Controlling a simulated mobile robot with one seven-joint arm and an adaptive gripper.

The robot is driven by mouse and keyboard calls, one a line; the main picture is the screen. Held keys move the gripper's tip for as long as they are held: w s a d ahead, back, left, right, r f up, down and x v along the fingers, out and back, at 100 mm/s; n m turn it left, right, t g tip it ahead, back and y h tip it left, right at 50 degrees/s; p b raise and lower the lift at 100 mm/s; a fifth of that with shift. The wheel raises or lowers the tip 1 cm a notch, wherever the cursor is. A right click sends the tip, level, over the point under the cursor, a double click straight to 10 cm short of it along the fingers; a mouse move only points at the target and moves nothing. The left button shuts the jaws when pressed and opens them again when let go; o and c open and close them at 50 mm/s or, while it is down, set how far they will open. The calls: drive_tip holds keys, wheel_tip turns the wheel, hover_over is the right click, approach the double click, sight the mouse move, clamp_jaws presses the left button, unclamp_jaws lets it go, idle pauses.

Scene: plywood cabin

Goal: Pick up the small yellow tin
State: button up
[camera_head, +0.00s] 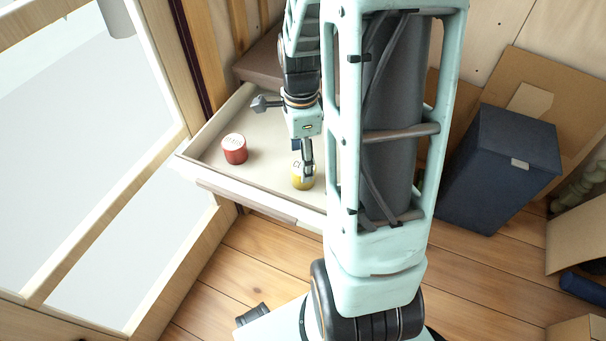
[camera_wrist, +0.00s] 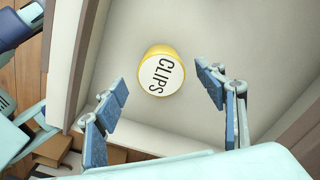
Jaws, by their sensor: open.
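The small yellow tin (camera_head: 303,181) stands in an open, shallow pale drawer (camera_head: 206,134). My gripper (camera_head: 306,160) is over the drawer, just above and partly in front of the tin in the head view. In the wrist view my gripper (camera_wrist: 163,88) is open, with its blue-padded fingers apart to the left and right of the tin. Nothing is held. I cannot tell the exact height between the fingertips and the tin.
A red tin (camera_head: 235,149) with a white lid stands in the same drawer, to the left of the yellow tin. The drawer walls (camera_wrist: 72,62) rise around the space. A dark blue box (camera_head: 500,168) stands on the wooden floor at right, and a window is at left.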

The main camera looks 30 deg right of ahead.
drive_tip(key=f, duration=0.2)
drive_tip(key=f+b, duration=0.1)
drive_tip(key=f, duration=0.1)
drive_tip(key=shift+d, duration=0.25)
drive_tip(key=shift+r, duration=0.1)
drive_tip(key=shift+c, duration=0.5)
drive_tip(key=c, duration=1.2)
